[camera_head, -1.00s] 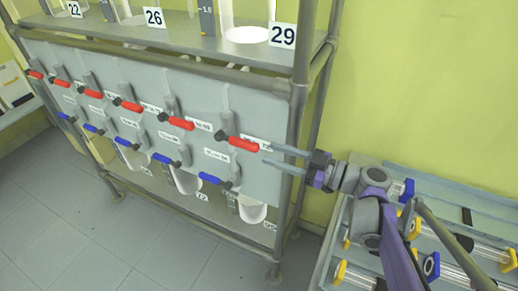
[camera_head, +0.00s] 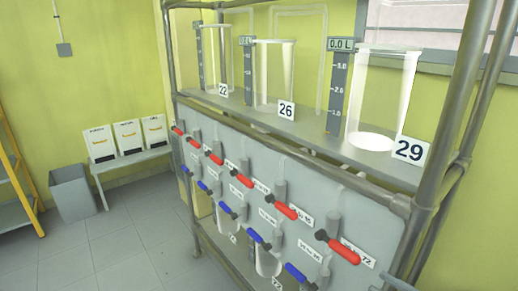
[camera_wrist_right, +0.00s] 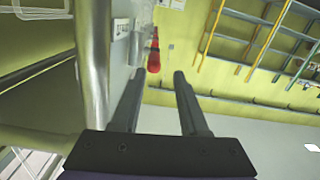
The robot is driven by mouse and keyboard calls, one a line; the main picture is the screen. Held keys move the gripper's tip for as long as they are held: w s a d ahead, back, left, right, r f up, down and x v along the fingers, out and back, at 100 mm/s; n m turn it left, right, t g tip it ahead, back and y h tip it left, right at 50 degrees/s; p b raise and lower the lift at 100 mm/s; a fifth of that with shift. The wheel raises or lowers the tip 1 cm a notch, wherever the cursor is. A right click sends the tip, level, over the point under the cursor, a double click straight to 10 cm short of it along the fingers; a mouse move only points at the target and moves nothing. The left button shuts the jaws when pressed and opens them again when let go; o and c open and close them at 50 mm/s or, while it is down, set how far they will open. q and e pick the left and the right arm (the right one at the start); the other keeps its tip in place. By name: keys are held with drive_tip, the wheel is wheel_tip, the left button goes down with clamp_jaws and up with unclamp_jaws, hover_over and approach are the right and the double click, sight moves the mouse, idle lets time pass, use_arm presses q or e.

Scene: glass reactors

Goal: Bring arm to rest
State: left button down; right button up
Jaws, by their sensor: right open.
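My right gripper (camera_wrist_right: 158,73) shows in the right wrist view with its two grey fingers apart and nothing between them. A red valve handle (camera_wrist_right: 154,55) appears beyond the fingertips, not held. In the head view only a small grey part of what seems to be this gripper (camera_head: 398,284) shows at the bottom right edge, near the rightmost red handle (camera_head: 337,247) on the panel. The rest of my right arm is out of that view. My left gripper is in neither view.
The valve panel (camera_head: 330,185) carries several red and blue handles. Glass vessels stand on the shelf above, with labels 22, 26 and 29 (camera_head: 409,150). A metal frame post (camera_head: 450,130) rises close on the right. Free floor (camera_head: 125,255) lies left.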

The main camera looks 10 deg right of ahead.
drive_tip(key=s+a+f+m+g+h+p, duration=0.15)
drive_tip(key=a+f+m+g, duration=0.25)
drive_tip(key=a+f+g, duration=0.5)
drive_tip(key=s+a+f+m+h+p, duration=0.2)
drive_tip(key=s+a+f+m+h, duration=0.1)
drive_tip(key=s+a+f+h, duration=0.2)
drive_tip(key=shift+s+f+g+h, duration=0.3)
drive_tip(key=shift+f+h, duration=0.1)
drive_tip(key=shift+h, duration=0.85)
